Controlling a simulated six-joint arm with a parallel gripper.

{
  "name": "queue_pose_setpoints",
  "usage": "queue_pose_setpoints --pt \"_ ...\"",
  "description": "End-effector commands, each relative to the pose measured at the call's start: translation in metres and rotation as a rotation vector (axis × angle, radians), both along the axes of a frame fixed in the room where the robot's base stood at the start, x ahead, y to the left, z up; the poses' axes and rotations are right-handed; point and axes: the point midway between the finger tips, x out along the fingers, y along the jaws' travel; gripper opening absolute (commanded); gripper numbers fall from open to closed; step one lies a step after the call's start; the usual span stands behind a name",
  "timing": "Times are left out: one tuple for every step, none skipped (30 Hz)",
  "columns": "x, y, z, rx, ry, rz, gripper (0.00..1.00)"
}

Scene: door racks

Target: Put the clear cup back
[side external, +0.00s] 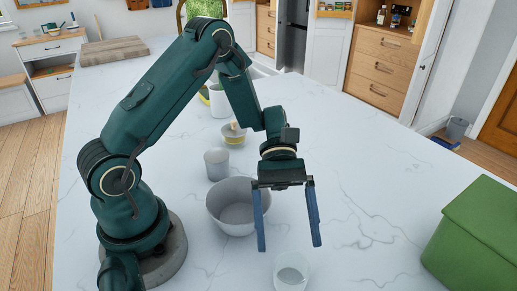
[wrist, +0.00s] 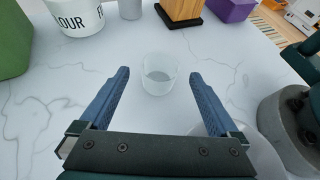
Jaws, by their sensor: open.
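The clear cup (side external: 291,272) stands upright on the white marble counter at the bottom of the side view. In the wrist view the clear cup (wrist: 159,73) stands ahead of the fingers, roughly centred between them. My gripper (side external: 290,248) is open and empty, its blue fingers pointing down. It is above and just behind the cup in the side view. In the wrist view my gripper (wrist: 159,73) has its two fingers wide apart, and neither appears to touch the cup.
A large grey-white bowl (side external: 228,221) stands beside the gripper, with a grey cup (side external: 216,164) behind it. A green box (side external: 478,238) stands at right. The wrist view shows a flour canister (wrist: 75,16), a wooden block (wrist: 181,12) and a purple box (wrist: 234,10) beyond the cup.

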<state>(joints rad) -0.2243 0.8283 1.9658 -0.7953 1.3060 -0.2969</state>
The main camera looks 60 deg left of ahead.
Motion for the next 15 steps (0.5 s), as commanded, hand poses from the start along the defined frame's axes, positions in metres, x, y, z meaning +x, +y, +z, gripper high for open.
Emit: queue_pose_setpoints --pt "0.006 0.011 0.005 0.004 -0.006 0.005 0.97" --pt "0.008 0.016 0.008 0.003 -0.005 0.006 0.97" --pt "0.011 0.022 0.012 0.003 -0.006 0.003 0.97" --pt "0.013 0.026 0.015 0.002 -0.004 0.005 0.97" --pt "0.015 0.031 0.017 0.003 -0.003 0.003 0.97" --pt "0.017 0.036 0.02 0.004 -0.003 0.003 0.97" --pt "0.019 0.039 0.022 0.003 -0.001 0.002 0.97" --pt "0.02 0.041 0.024 0.003 -0.001 0.001 0.97" --pt "0.022 0.045 0.026 0.001 -0.002 0.002 0.97" --pt "0.023 0.047 0.027 0.001 -0.002 0.002 0.97" --pt "0.024 0.049 0.029 0.002 -0.001 0.001 0.97" --pt "0.024 0.051 0.03 0.002 0.0 0.0 0.97" --pt "0.025 0.052 0.031 0.002 0.0 0.0 0.97" --pt "0.025 0.053 0.032 0.004 -0.001 -0.002 0.97" --pt "0.025 0.054 0.033 0.008 -0.006 -0.006 0.97"
